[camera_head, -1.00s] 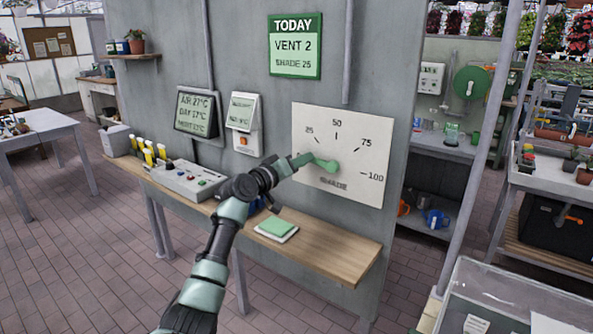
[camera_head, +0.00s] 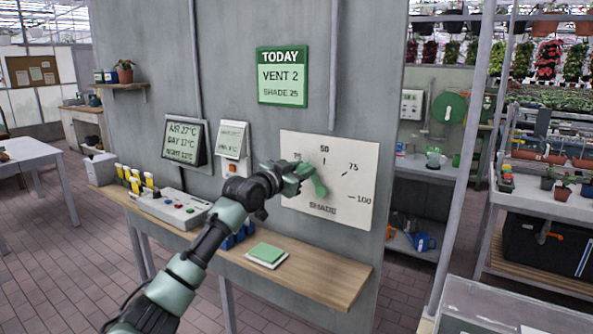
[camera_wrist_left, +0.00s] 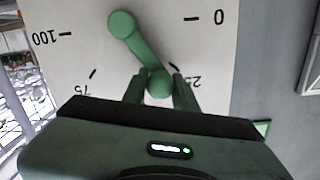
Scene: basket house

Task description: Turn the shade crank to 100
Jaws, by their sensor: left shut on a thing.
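The white shade dial panel (camera_head: 352,165) is on the grey wall, marked 25, 50, 75 and 100. In the wrist view the panel (camera_wrist_left: 215,50) appears upside down and shows a 0. The green shade crank (camera_head: 320,187) is pivoted on the panel. In the wrist view the crank's arm (camera_wrist_left: 138,48) runs from its hub to a round knob, pointing between 25 and 50, nearer 25; the 50 mark is hidden there. My left gripper (camera_head: 300,172) is shut on the knob; its fingers (camera_wrist_left: 160,90) sit either side of it. My right gripper is not in view.
A green sign (camera_head: 283,76) above reads TODAY, VENT 2, SHADE 25. Below the dial, a wooden shelf (camera_head: 330,282) carries a control box (camera_head: 172,208), yellow-topped bottles and a green pad (camera_head: 265,254). A glass-sided case (camera_head: 480,300) stands at lower right.

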